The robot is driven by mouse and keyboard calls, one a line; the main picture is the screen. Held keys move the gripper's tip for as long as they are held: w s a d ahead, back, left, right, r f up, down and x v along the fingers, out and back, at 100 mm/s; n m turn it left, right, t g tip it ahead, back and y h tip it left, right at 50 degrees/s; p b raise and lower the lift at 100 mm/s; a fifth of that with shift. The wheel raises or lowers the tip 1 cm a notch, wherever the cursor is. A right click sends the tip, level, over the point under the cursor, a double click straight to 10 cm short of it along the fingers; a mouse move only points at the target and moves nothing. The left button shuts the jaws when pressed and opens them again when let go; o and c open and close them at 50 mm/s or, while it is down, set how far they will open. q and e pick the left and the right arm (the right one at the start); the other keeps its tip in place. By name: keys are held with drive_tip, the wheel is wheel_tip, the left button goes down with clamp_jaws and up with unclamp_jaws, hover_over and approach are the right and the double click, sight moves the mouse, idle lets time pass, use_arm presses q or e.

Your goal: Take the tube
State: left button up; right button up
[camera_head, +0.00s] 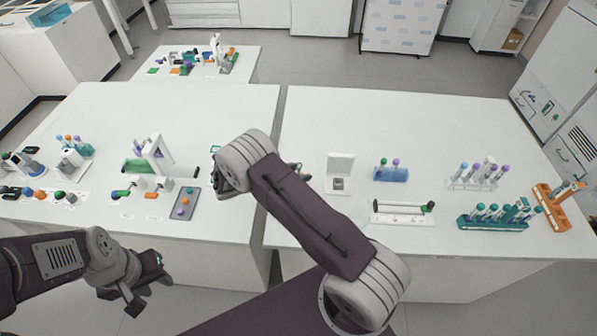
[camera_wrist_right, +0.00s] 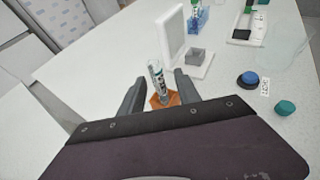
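A clear tube (camera_wrist_right: 157,78) with green and dark markings stands upright in an orange base (camera_wrist_right: 164,100) on the white table, in the right wrist view. My right gripper (camera_wrist_right: 158,88) is open, one dark finger on each side of the tube, with gaps visible. In the head view this tube is hidden behind my right arm, and so is most of the right gripper. My left gripper (camera_head: 148,283) is open and empty, low at the left in front of the table edge.
Further right are a blue rack (camera_head: 391,175), a white tray (camera_head: 403,219), a teal rack (camera_head: 492,219) and an orange rack (camera_head: 559,210). A blue-capped round item (camera_wrist_right: 247,79) lies nearby.

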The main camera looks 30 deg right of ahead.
drive_tip(key=x, duration=0.2)
drive_tip(key=shift+d+f, duration=0.1)
drive_tip(key=shift+d, duration=0.2)
drive_tip(key=shift+d+f, duration=0.15)
drive_tip(key=shift+d, duration=0.1)
drive_tip(key=shift+a, duration=0.15)
clamp_jaws()
use_arm(q)
drive_tip(key=shift+d+r, duration=0.1)
drive_tip(key=shift+r, duration=0.45)
use_arm(e)
drive_tip(key=shift+w+r, duration=0.1)
drive_tip(key=shift+r, duration=0.45)
wheel_tip(320, 180, up, 3)
drive_tip(key=shift+f+b, duration=0.1)
drive_tip(key=shift+b, duration=0.25)
use_arm(q)
wheel_tip(320, 180, down, 2)
drive_tip(key=shift+f+b, duration=0.1)
drive_tip(key=shift+b, duration=0.45)
use_arm(e)
drive_tip(key=s+d+r, duration=0.2)
drive_tip(key=s+r, duration=0.5)
drive_tip(key=s, duration=0.4)
drive_tip(key=shift+s+d, duration=0.25)
